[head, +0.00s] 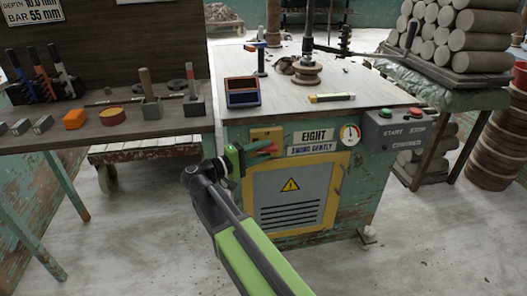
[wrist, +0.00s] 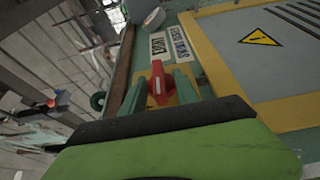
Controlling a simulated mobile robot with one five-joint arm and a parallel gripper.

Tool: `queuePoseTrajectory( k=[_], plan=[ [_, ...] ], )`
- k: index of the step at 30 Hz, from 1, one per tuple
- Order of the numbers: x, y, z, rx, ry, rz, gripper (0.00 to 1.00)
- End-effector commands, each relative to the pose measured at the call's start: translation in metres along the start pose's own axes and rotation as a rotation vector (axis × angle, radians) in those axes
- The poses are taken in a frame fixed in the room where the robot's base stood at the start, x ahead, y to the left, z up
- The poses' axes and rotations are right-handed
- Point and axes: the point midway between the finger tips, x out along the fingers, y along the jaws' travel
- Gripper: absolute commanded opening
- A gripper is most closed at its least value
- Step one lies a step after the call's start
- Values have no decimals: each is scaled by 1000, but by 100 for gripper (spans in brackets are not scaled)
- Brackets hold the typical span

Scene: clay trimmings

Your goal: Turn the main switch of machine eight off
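Machine eight is a worn green cabinet with an EIGHT sign (head: 314,136) and a yellow-framed grey door (head: 288,198). Its main switch is a red handle (wrist: 157,84) on a yellow plate (head: 262,134), left of the sign. In the wrist view the handle lies between the two green fingers of my gripper (wrist: 160,88), with a finger on each side. The fingers look apart, and I cannot tell whether either touches the handle. In the head view my gripper (head: 250,156) is at the plate and hides most of the switch, leaving a red tip showing.
A grey box with START and STOP buttons (head: 402,128) and a gauge (head: 350,134) sit to the right on the cabinet. A workbench (head: 105,136) stands left; stacked clay rolls (head: 455,45) stand right.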

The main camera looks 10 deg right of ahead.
Motion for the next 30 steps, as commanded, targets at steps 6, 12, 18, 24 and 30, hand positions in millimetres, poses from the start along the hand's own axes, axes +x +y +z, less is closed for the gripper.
queuePoseTrajectory(
  k=[6, 12, 18, 24, 30],
  plan=[
    [-6, 0, -1, 0, 3, 1, 36],
    [-50, 0, -2, 0, 6, 1, 36],
    [-108, 0, -2, 0, 5, 0, 36],
    [-154, 0, -2, 0, 3, 0, 36],
    [-173, 0, 0, 0, 1, 0, 36]
  ],
)
